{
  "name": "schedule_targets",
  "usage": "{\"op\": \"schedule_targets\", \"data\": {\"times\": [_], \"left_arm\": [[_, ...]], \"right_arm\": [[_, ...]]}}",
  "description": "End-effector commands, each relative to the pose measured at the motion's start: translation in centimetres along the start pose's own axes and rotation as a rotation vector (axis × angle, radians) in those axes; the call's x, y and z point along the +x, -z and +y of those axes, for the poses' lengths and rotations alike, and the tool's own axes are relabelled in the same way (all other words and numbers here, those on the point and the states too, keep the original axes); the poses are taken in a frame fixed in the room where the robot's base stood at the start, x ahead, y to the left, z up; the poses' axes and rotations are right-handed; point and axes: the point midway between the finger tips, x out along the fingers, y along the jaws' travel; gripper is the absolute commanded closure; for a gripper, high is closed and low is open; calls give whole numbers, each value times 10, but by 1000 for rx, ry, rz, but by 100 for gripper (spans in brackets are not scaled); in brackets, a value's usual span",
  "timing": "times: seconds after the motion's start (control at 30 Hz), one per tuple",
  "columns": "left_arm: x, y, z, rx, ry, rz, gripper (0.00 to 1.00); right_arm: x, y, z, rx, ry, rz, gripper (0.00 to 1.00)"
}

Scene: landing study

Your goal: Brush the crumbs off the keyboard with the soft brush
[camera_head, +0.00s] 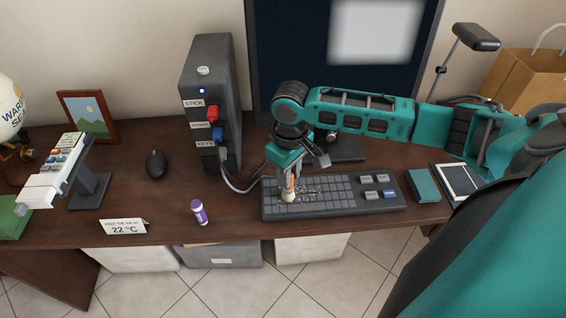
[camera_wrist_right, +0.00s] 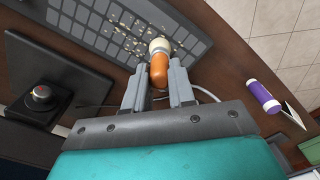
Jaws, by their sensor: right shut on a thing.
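The grey keyboard (camera_head: 337,207) lies on the desk in front of the monitor, with pale crumbs (camera_head: 309,190) scattered over its left part. The crumbs also show in the right wrist view (camera_wrist_right: 127,40). My right gripper (camera_head: 290,176) is above the keyboard's left part, shut on the soft brush, which has an orange handle (camera_wrist_right: 158,72) and a cream-coloured head (camera_wrist_right: 160,46). The brush points down at the keys among the crumbs; I cannot tell for certain whether it touches them. My left gripper does not show in either view.
A black computer tower (camera_head: 210,95) stands behind the keyboard at the left, its cable running towards the keyboard. A teal box (camera_head: 423,186) is close right of the keyboard.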

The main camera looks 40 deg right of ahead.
Motion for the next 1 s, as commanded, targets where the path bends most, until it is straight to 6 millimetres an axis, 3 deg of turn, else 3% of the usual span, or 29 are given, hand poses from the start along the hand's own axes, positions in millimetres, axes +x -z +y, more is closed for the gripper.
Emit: {"op": "schedule_targets", "data": {"times": [1.0], "left_arm": [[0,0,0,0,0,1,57]], "right_arm": [[2,-43,42,2,-5,-9,100]]}}
